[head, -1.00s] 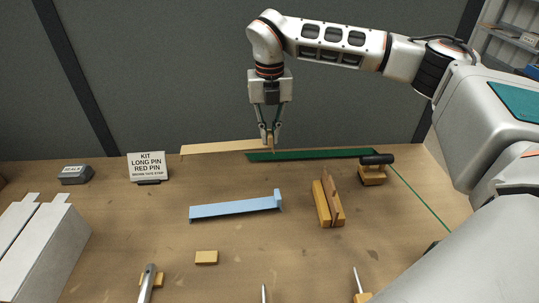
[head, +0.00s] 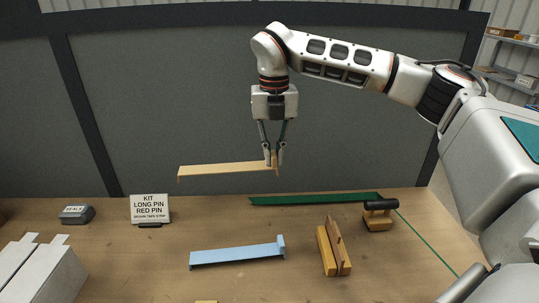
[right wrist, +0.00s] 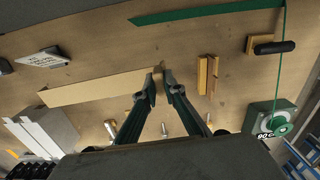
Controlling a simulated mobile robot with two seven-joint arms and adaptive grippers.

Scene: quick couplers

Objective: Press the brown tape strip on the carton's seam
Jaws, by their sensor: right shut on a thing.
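The light tan-brown tape strip (head: 222,170) hangs level in the air above the back of the bench, reaching left from my right gripper (head: 274,160). My right gripper is shut on the strip's right end. The right wrist view also shows the strip (right wrist: 100,88) and the fingertips (right wrist: 158,85) at its end. The white carton (head: 50,279) stands at the front left, partly cut off, with a dark line between its two top panels. It also shows in the right wrist view (right wrist: 52,123), with the strip apart from it. My left gripper is out of view.
A green strip (head: 310,199) lies at the back. A black-handled roller (head: 378,216), a wooden holder (head: 333,248) with a brown upright piece, a blue tray-like piece (head: 235,255), a kit sign (head: 150,209) and a grey scale block (head: 76,214) occupy the bench. Bare wood separates them.

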